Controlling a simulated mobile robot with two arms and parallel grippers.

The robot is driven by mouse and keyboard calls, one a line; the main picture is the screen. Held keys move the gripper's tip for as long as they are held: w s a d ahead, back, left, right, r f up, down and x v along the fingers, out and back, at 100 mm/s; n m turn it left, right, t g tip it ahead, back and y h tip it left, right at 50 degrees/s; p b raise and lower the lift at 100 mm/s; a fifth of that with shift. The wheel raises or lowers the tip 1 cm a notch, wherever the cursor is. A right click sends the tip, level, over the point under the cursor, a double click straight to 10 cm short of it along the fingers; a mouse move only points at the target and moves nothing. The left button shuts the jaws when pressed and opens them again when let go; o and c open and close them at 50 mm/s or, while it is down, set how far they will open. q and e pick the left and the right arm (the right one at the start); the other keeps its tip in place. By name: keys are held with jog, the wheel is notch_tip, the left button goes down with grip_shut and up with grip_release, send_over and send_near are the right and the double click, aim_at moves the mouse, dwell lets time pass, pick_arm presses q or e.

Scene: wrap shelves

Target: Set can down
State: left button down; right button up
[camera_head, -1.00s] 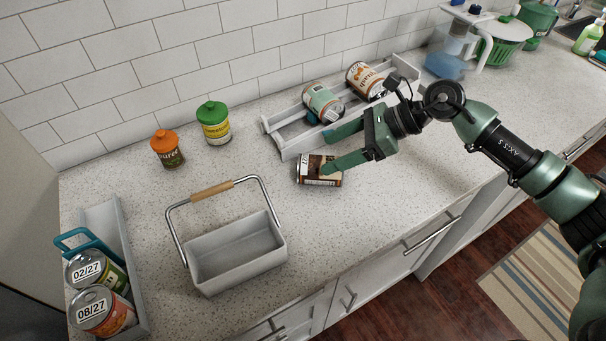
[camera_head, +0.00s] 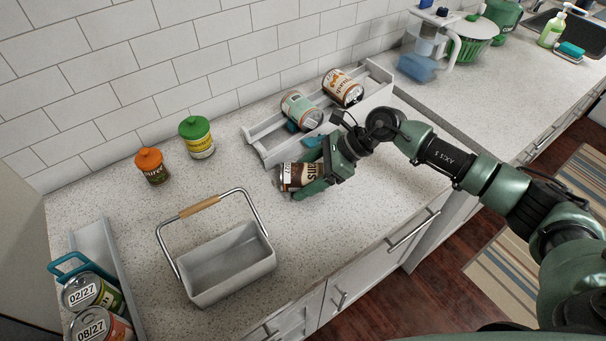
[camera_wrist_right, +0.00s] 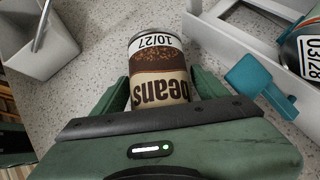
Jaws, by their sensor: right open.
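A brown and cream beans can (camera_head: 289,177) lies on its side on the speckled counter, just in front of the grey rack. It also shows in the right wrist view (camera_wrist_right: 160,82), with the date 10/27 near its far end. My right gripper (camera_head: 308,172) is open, with one finger on each side of the can. The gripper hides the can's near end. In the right wrist view the fingers (camera_wrist_right: 160,90) flank the can; whether they touch it is unclear. My left gripper is not in view.
The grey rack (camera_head: 262,134) behind holds two lying cans (camera_head: 302,110) (camera_head: 343,88) and a teal clip (camera_wrist_right: 262,86). A grey caddy (camera_head: 232,262) with a raised wooden handle stands front left. Two lidded jars (camera_head: 197,137) (camera_head: 152,167) stand by the wall. Another rack (camera_head: 98,241) with cans is far left.

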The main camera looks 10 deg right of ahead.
jog(key=c, duration=1.5)
jog(key=shift+r, duration=0.1)
grip_shut()
jog(key=shift+w+r, duration=0.1)
jog(key=shift+r, duration=0.05)
